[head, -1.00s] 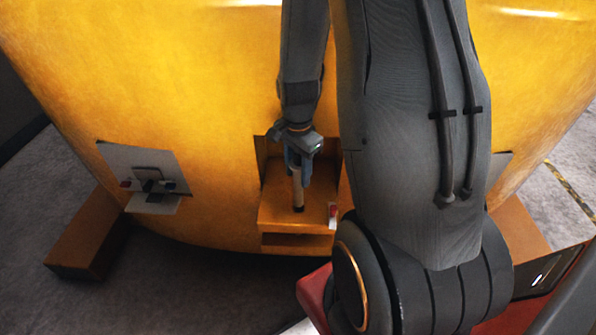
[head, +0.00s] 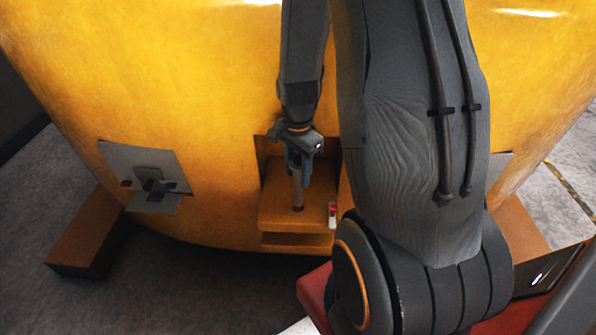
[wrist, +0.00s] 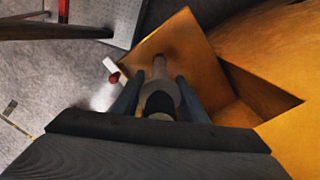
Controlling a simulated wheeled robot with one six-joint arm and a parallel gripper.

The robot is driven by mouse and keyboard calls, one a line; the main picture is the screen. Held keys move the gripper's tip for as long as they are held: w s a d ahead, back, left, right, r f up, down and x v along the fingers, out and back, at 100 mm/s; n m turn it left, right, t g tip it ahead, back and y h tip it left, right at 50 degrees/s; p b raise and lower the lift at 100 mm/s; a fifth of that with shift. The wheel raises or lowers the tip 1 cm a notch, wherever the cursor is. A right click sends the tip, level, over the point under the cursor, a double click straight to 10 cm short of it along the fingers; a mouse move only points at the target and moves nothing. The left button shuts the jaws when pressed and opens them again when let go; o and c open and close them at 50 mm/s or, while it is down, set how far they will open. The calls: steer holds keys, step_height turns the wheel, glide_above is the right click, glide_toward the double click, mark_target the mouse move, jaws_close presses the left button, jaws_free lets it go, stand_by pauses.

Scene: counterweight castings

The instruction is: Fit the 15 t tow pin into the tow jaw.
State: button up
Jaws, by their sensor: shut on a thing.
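The tow pin (head: 297,190) is a slim grey-tan bar, held nearly upright. My gripper (head: 299,168) is shut on its upper part. In the wrist view the pin (wrist: 160,91) runs between the fingers of my gripper (wrist: 160,96), its dark head nearest the camera. The tow jaw (head: 275,214) is an orange block in a recess of the yellow casting, with a flat top and a slot in front. The pin's lower end meets a dark spot on the jaw's top plate (wrist: 182,52). I cannot tell how deep it goes, if at all.
A small red and white piece (head: 332,214) is at the jaw's right front edge. A grey plate (head: 120,160) with a bracket is on the yellow casting (head: 200,90) to the left. An orange foot (head: 85,240) stands below it.

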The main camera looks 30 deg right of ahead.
mark_target(298, 183)
steer(key=shift+f+b, duration=3.45)
steer(key=shift+f, duration=2.8)
steer(key=o, duration=1.3)
steer(key=shift+c, duration=0.2)
steer(key=shift+r, duration=3.95)
steer(key=s+a+r+n, duration=0.3)
steer(key=a+r+n, duration=0.2)
steer(key=n, duration=0.3)
steer(key=s+a+r+n, duration=0.4)
steer(key=a+n, duration=0.3)
steer(key=shift+s+a+r+n, duration=0.3)
steer(key=shift+a+r+n, duration=0.05)
steer(key=shift+a+n, duration=0.05)
